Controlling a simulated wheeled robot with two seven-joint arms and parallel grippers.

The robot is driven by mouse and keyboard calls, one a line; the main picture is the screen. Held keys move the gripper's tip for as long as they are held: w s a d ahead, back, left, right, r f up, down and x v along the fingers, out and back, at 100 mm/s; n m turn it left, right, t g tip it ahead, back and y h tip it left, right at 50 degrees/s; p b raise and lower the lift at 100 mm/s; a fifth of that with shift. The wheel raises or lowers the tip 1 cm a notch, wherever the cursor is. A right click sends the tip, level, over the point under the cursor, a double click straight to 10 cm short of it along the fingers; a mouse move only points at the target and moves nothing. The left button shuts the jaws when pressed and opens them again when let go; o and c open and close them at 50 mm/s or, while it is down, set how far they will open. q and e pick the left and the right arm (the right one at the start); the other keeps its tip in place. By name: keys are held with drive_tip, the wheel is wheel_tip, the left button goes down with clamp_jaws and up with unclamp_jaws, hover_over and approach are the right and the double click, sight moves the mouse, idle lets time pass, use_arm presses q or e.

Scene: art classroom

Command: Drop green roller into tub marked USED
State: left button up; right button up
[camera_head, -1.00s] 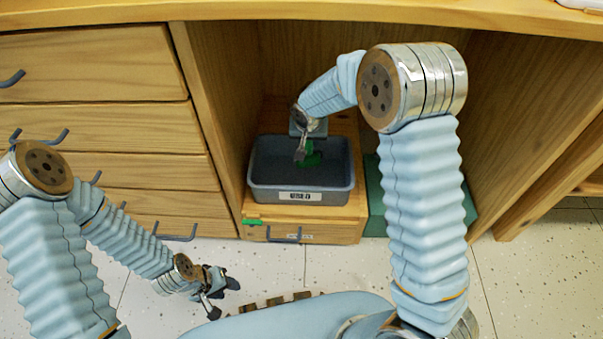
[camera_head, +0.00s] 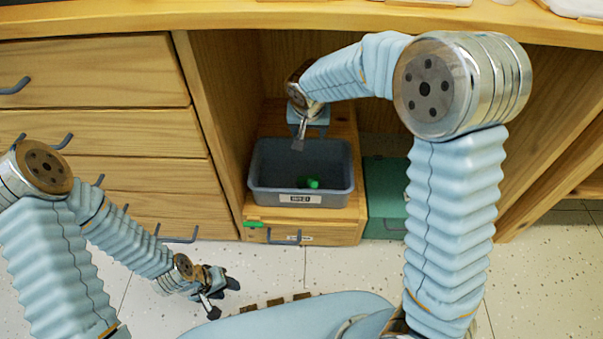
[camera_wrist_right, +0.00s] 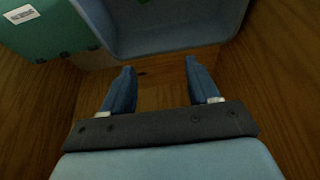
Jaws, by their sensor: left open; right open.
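The grey tub (camera_head: 258,187) with a USED label on its front stands on a low wooden box under the desk. The green roller (camera_head: 309,183) lies inside the tub, near its front wall. My right gripper (camera_head: 298,145) is open and empty above the back part of the tub, apart from the roller. In the right wrist view the open fingers (camera_wrist_right: 160,82) have nothing between them, and the tub (camera_wrist_right: 165,40) shows at the top. My left gripper (camera_head: 222,290) is open and empty, low over the floor at the left.
The low wooden box (camera_head: 335,231) has a dark handle and a small green piece (camera_head: 253,224) at its front left. A green box (camera_head: 385,200) stands to its right. Wooden drawers (camera_head: 100,130) with handles stand at the left. The desk top (camera_head: 300,14) overhangs the alcove.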

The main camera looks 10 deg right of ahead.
drive_tip(key=v, duration=0.4)
drive_tip(key=shift+r+p, duration=0.45)
drive_tip(key=shift+p, duration=0.05)
